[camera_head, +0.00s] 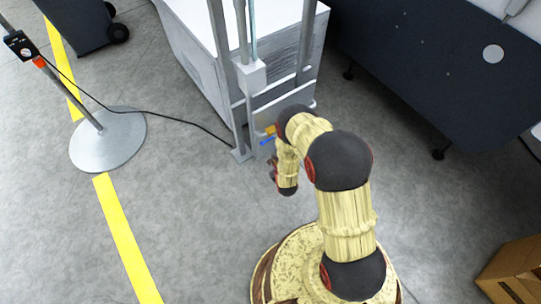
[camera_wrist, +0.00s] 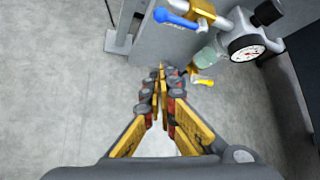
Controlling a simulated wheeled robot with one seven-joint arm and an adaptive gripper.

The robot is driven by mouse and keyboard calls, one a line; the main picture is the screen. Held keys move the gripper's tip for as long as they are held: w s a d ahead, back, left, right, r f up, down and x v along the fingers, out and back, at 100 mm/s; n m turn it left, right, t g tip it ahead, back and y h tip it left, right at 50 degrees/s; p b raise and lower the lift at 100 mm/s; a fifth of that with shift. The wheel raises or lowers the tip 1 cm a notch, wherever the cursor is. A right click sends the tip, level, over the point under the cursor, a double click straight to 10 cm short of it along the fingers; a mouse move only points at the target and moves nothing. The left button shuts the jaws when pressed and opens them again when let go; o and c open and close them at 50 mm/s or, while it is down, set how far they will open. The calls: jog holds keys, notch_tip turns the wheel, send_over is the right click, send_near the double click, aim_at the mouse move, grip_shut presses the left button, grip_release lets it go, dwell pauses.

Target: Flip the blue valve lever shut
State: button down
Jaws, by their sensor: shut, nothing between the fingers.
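The blue valve lever (camera_wrist: 176,19) shows at the top of the wrist view, sticking out to the left from a brass valve body (camera_wrist: 203,11) on a grey pipe. In the head view the blue lever (camera_head: 267,141) is a small patch just left of my arm, below a bit of brass. My gripper (camera_wrist: 161,70) is shut and empty, its fingertips together below the lever in the wrist view and apart from it. In the head view my gripper (camera_head: 273,170) is mostly hidden behind my own wrist.
A pressure gauge (camera_wrist: 246,47), a clear bowl (camera_wrist: 208,52) and a small yellow lever (camera_wrist: 203,81) sit right of the blue lever. A grey machine frame (camera_head: 240,100) stands behind. A round-based stand (camera_head: 108,140) with a cable is at left. Floor between is clear.

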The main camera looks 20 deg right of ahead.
aim_at(268, 140)
jog(key=a+b+x, duration=0.1)
jog(key=b+x, duration=0.3)
jog(key=x, duration=0.5)
jog(key=shift+w+a+r+b, duration=0.15)
jog(key=shift+w+r, duration=0.05)
jog(key=shift+r, duration=0.3)
jog(key=shift+w+a+r+b, duration=0.2)
jog(key=shift+w+r, duration=0.05)
jog(key=shift+r, duration=0.25)
jog(key=shift+w+a+r+b, duration=0.15)
jog(key=shift+w+r, duration=0.05)
jog(key=shift+r, duration=0.3)
